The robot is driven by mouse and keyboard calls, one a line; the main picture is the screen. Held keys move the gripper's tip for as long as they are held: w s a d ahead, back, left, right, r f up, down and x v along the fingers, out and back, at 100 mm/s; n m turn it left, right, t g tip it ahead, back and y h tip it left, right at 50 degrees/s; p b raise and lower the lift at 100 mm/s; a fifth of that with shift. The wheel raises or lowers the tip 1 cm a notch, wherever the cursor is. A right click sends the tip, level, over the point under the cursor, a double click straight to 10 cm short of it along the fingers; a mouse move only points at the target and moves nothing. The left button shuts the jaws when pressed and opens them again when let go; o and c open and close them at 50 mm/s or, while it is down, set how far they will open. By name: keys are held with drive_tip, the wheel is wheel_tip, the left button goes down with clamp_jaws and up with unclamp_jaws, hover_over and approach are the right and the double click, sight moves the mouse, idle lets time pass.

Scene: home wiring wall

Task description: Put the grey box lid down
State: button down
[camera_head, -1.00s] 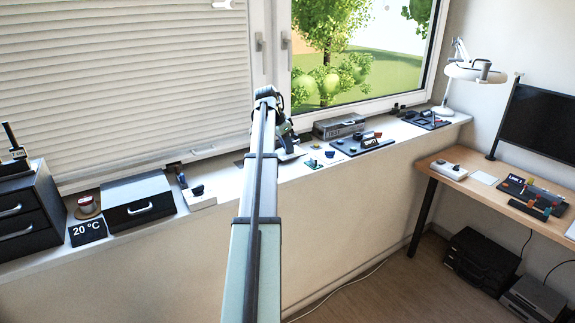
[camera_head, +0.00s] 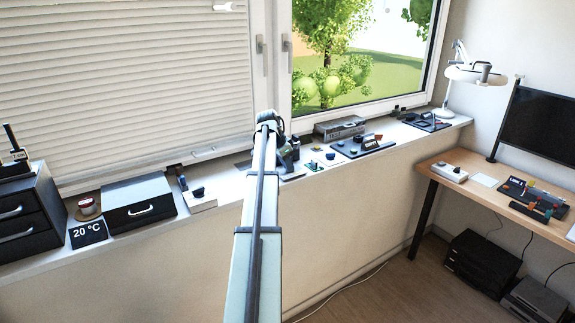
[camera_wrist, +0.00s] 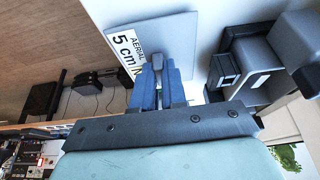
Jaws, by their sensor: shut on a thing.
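The grey box lid (camera_wrist: 177,36) is a flat, light grey plate in the upper middle of the wrist view. A dark grey knob (camera_wrist: 166,61) stands on it. My gripper (camera_wrist: 160,78) has blue fingers and is shut on this knob. A white and yellow label (camera_wrist: 124,48) reading "AERIAL 5 cm" shows at the lid's left edge. In the head view, my arm reaches to the middle of the window sill (camera_head: 225,188) and hides most of the gripper and lid. I cannot tell there whether the lid touches anything.
A dark grey block-like object (camera_wrist: 255,62) stands right of the lid in the wrist view. On the sill, a black drawer box (camera_head: 138,205) stands to the left, and a grey device (camera_head: 338,128) and a black board (camera_head: 362,147) to the right.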

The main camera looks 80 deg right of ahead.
drive_tip(key=c, duration=1.2)
unclamp_jaws()
drive_tip(key=shift+f, duration=0.1)
drive_tip(key=v, duration=1.2)
drive_tip(key=shift+r, duration=0.2)
